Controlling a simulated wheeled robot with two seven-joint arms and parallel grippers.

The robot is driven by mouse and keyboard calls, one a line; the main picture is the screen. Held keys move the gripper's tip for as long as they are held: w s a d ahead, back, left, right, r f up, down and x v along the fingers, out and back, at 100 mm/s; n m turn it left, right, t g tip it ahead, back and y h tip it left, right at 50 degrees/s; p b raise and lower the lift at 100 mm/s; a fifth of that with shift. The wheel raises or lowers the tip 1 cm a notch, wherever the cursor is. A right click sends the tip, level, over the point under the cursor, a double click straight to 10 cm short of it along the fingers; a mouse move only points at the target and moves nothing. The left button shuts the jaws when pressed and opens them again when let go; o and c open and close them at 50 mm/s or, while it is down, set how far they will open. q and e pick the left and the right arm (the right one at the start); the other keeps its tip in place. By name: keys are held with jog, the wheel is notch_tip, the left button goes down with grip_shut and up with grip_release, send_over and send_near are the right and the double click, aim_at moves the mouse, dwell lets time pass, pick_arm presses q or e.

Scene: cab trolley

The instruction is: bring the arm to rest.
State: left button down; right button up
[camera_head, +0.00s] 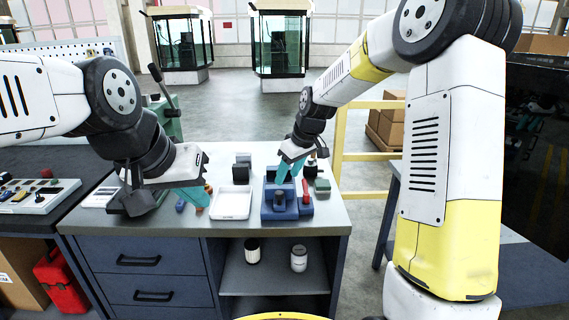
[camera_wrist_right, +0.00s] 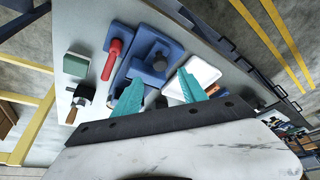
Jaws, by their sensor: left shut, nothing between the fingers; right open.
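My right gripper (camera_head: 290,172) is open with teal fingers, over the blue fixture (camera_head: 268,212) on the workbench. In the right wrist view its fingers (camera_wrist_right: 172,97) stand apart, with a dark round knob (camera_wrist_right: 160,101) of the fixture showing between their tips. Whether they touch the fixture I cannot tell. The red handle (camera_wrist_right: 111,60) lies beside the fixture's block. My left gripper (camera_head: 204,200) is shut and empty, low over the left part of the bench, left of the white tray (camera_head: 233,216). Its fingertips are small in the head view.
The workbench (camera_head: 215,235) has drawers and a shelf with two jars (camera_head: 299,257). A green block (camera_head: 322,186) lies right of the fixture. Small blue and orange parts lie near the left gripper. A yellow rail (camera_head: 337,150) stands behind the bench's right side.

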jog(key=s+d+r+m+t+h, duration=0.1)
jog(key=s+d+r+m, duration=0.2)
jog(key=s+d+r, duration=0.5)
jog(key=s+d+r+m+t, duration=0.1)
jog(key=s+r+m, duration=0.25)
jog(key=s, duration=0.85)
jog(key=s+d+m, duration=0.2)
jog(key=s, duration=0.6)
jog(key=shift+s+d+t, duration=0.15)
jog(key=shift+s+t, duration=0.25)
